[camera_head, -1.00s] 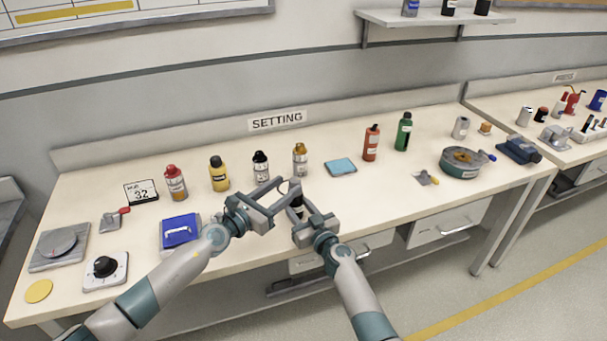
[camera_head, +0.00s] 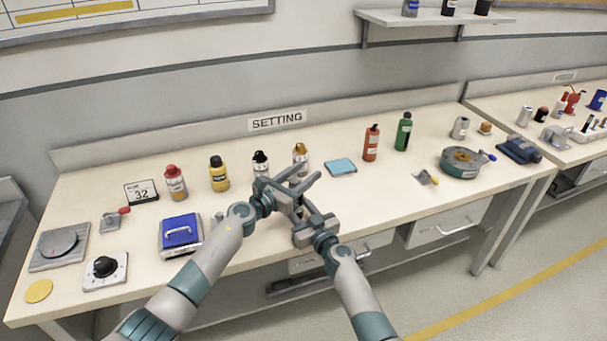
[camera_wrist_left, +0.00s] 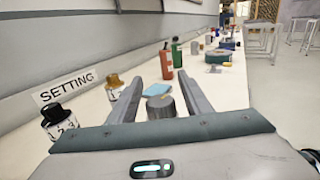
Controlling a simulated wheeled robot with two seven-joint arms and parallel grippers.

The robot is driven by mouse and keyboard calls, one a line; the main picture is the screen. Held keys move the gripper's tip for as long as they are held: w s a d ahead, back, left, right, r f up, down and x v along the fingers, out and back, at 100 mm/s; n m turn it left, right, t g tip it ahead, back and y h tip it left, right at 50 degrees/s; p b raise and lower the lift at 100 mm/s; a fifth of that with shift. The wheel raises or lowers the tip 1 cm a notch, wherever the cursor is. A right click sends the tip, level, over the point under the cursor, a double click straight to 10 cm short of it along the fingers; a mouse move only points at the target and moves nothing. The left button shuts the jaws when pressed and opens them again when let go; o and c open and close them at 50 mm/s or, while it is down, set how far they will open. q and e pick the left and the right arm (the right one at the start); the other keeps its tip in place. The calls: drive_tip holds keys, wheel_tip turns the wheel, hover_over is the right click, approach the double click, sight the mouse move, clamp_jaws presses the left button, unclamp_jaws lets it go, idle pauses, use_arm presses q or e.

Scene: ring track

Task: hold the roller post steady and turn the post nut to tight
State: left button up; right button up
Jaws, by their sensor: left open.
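My left gripper (camera_head: 307,194) is open, its fingers spread above the front middle of the bench. In the left wrist view a grey round-topped piece (camera_wrist_left: 160,107) stands between the fingers of the left gripper (camera_wrist_left: 160,77), with gaps on both sides; it looks like the top of the roller post or its nut, but I cannot tell which. In the head view the left fingers hide most of the post. My right gripper (camera_head: 316,228) is low beside the post, just below the left one; its fingertips are largely covered, so its grip is unclear.
Bottles stand behind the grippers, including a yellow one (camera_head: 219,174) and an orange-topped one (camera_head: 300,158). A blue-lidded box (camera_head: 181,237) is left, a light-blue pad (camera_head: 340,167) right. A teal round fixture (camera_head: 461,163) stands far right.

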use_arm(q)
drive_tip(key=shift+c, duration=0.3)
drive_tip(key=c, duration=1)
drive_tip(key=shift+f+m+g+h, duration=0.1)
drive_tip(key=shift+m+g+h, duration=0.2)
drive_tip(key=shift+g, duration=0.1)
drive_tip(key=m+g+h, duration=0.1)
drive_tip(key=g, duration=0.1)
drive_tip(key=s+m+g+h, duration=0.1)
drive_tip(key=m+g+h, duration=0.1)
drive_tip(key=d+m+g+h, duration=0.1)
drive_tip(key=m+g, duration=0.1)
drive_tip(key=g, duration=0.1)
drive_tip(key=shift+s+f+h, duration=0.15)
drive_tip(key=shift+s+h, duration=0.1)
drive_tip(key=shift+h, duration=0.05)
drive_tip(key=shift+s+m+g, duration=0.2)
drive_tip(key=shift+m+g, duration=0.1)
drive_tip(key=shift+m, duration=0.1)
drive_tip(key=o, duration=1.1)
drive_tip(key=shift+r, duration=0.2)
drive_tip(key=shift+c, duration=0.2)
